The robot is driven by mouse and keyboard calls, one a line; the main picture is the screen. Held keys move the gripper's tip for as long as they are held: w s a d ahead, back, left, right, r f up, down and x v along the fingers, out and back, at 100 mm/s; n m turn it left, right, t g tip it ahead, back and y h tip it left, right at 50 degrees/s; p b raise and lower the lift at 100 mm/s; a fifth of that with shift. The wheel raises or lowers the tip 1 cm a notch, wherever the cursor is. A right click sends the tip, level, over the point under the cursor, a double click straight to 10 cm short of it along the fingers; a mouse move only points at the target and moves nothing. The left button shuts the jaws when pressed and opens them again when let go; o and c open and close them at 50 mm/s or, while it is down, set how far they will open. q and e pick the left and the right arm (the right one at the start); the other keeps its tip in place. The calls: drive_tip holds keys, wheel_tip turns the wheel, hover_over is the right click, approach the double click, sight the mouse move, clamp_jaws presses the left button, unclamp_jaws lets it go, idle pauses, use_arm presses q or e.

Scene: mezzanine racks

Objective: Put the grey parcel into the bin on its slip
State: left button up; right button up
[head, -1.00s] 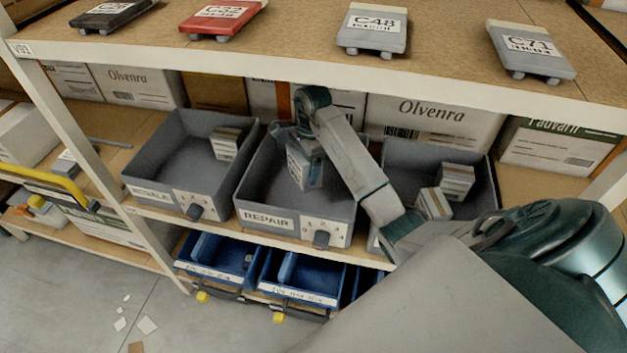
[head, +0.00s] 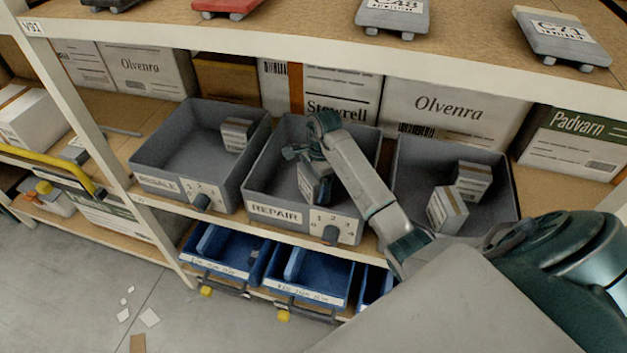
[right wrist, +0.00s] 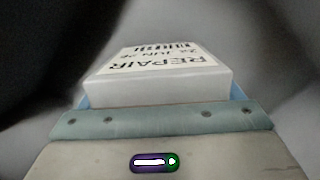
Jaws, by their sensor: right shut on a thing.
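The grey parcel (head: 316,187) is in my right gripper (head: 312,166), inside the outline of the middle grey bin labelled REPAIR (head: 274,213). Whether the parcel touches the bin floor I cannot tell. In the right wrist view the parcel (right wrist: 160,85) fills the space ahead of the gripper, and its white slip (right wrist: 160,58) reads REPAIR with a date and barcode. My right gripper is shut on the parcel. My left gripper is not in view.
A bin labelled RESALE (head: 157,184) stands to the left with a small box (head: 236,134) in it. A third grey bin (head: 405,160) on the right holds two small boxes. The upper shelf edge (head: 300,62) runs above. Blue bins (head: 318,285) sit below.

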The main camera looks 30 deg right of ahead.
drive_tip(key=shift+f, duration=0.15)
drive_tip(key=o, duration=1.1)
drive_tip(key=shift+r, duration=0.2)
drive_tip(key=shift+d+r, duration=0.1)
drive_tip(key=shift+r, duration=0.15)
drive_tip(key=r, duration=0.3)
drive_tip(key=r+b, duration=0.1)
drive_tip(key=r, duration=0.1)
drive_tip(key=shift+d, duration=0.35)
drive_tip(key=r+p, duration=0.4)
drive_tip(key=shift+d+r, duration=0.3)
drive_tip(key=shift+r, duration=0.1)
drive_tip(key=shift+d+r+p, duration=0.15)
drive_tip(key=shift+r+p, duration=0.6)
drive_tip(key=shift+p, duration=0.25)
